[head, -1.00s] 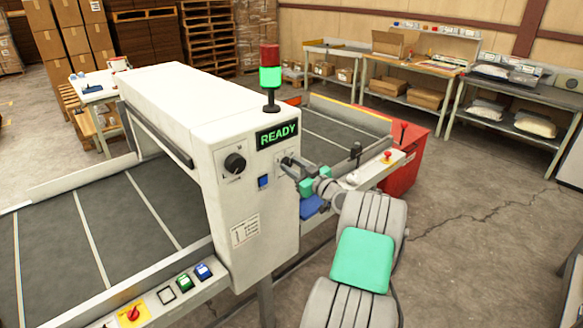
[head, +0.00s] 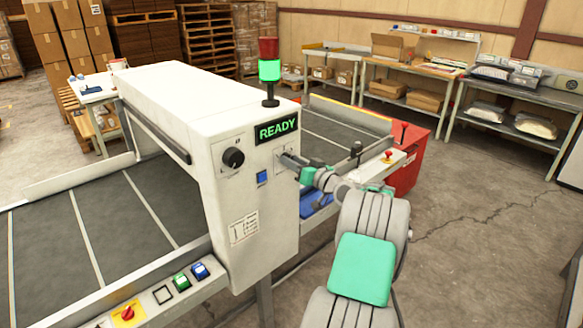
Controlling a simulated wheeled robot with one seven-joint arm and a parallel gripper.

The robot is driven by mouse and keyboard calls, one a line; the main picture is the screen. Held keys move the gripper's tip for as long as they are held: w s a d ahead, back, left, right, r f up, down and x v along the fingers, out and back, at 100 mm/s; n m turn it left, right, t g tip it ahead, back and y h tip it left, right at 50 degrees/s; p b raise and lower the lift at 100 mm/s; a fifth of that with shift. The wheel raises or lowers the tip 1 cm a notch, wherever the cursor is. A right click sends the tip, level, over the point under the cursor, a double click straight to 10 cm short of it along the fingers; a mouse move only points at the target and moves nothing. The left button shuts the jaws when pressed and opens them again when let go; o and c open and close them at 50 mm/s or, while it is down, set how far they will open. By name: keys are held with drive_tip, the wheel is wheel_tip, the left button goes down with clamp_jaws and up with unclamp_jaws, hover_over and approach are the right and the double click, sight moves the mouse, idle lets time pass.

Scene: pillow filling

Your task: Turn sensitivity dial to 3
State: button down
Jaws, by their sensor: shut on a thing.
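A white machine (head: 262,215) stands in the middle of the head view, with a green READY display (head: 277,130) on its front panel. My gripper (head: 287,159) is at the panel just below the display, its fingers shut on a small dial there. The fingers cover this dial, so its pointer, numbers and setting cannot be read. A larger black knob (head: 233,158) sits on the panel to the left, apart from my gripper. Its marks are too small to read.
A blue button (head: 262,177) is just left of and below my gripper. A green-lit signal lamp (head: 270,71) stands on top of the machine. A conveyor belt (head: 85,235) runs to the left. A red cabinet (head: 408,170) stands behind my arm. Open floor lies to the right.

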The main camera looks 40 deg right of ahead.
drive_tip(key=m, duration=0.6)
drive_tip(key=shift+d, duration=0.1)
idle(0.4)
drive_tip(key=c, duration=1)
unclamp_jaws()
drive_tip(key=s+b, duration=0.2)
drive_tip(key=s, duration=0.5)
drive_tip(key=shift+s+r, duration=0.2)
drive_tip(key=shift+s, duration=0.2)
